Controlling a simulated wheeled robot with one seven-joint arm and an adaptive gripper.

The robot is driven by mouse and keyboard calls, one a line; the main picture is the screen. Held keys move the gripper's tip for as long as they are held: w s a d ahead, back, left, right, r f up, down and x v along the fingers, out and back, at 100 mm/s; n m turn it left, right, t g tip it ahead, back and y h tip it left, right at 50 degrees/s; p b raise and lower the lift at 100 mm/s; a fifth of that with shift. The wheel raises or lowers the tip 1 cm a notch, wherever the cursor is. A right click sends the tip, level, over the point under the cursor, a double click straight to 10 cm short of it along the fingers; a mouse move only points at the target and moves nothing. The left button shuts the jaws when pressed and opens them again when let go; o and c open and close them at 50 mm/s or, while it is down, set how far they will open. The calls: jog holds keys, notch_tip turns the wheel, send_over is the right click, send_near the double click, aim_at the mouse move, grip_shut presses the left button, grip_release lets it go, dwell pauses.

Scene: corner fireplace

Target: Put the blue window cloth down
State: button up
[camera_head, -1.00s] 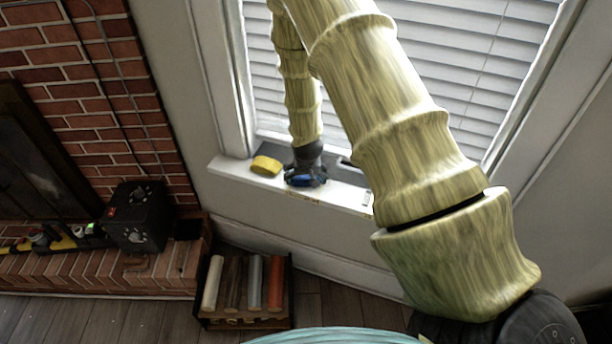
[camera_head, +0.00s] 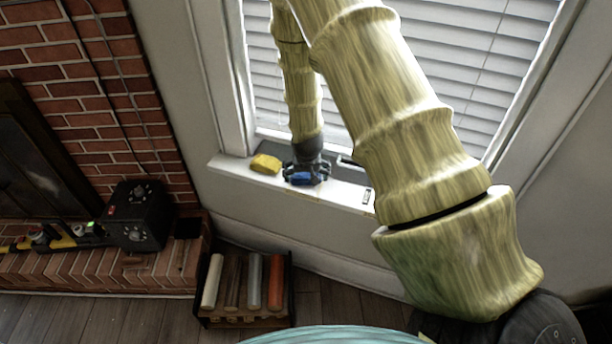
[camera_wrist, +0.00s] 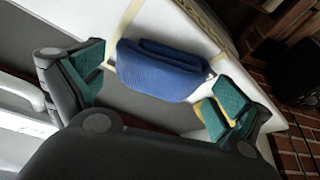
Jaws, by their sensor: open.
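The blue window cloth (camera_wrist: 160,72) lies folded on the white window sill (camera_wrist: 190,30) in the wrist view. In the head view the cloth (camera_head: 302,178) shows as a small blue patch at my gripper (camera_head: 306,172). In the wrist view my gripper (camera_wrist: 155,85) is open, one green-padded finger at each side of the cloth. Gaps show between the pads and the cloth. The lower edge of the cloth overlaps a grey strip on the sill.
A yellow sponge (camera_head: 265,164) sits on the sill just left of my gripper. A crate (camera_head: 243,322) of coloured rolls stands on the floor below. A black box (camera_head: 138,215) stands on the brick hearth at left. Closed blinds (camera_head: 460,60) cover the window behind.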

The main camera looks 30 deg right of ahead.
jog(key=b+v, duration=0.2)
jog(key=v, duration=0.9)
jog(key=s+a+f+n+g+y, duration=0.1)
jog(key=s+a+f+n, duration=0.1)
jog(key=s+a+f, duration=0.45)
jog(key=s+a+f+n+g, duration=0.1)
jog(key=s+a+f, duration=0.2)
jog(key=s+f, duration=0.65)
jog(key=s+a+f+n, duration=0.1)
jog(key=s+a+f, duration=0.2)
jog(key=s, duration=0.3)
jog(key=s+a+f+n+g, duration=0.1)
jog(key=s+a+f, duration=0.1)
jog(key=s+f, duration=0.2)
jog(key=s+a+f+n+y, duration=0.1)
jog(key=s+a+f, duration=0.2)
jog(key=s, duration=0.6)
jog(key=shift+a+f+g, duration=0.15)
jog(key=shift+a+g, duration=0.15)
jog(key=shift+g, duration=0.1)
jog(key=shift+s, duration=0.1)
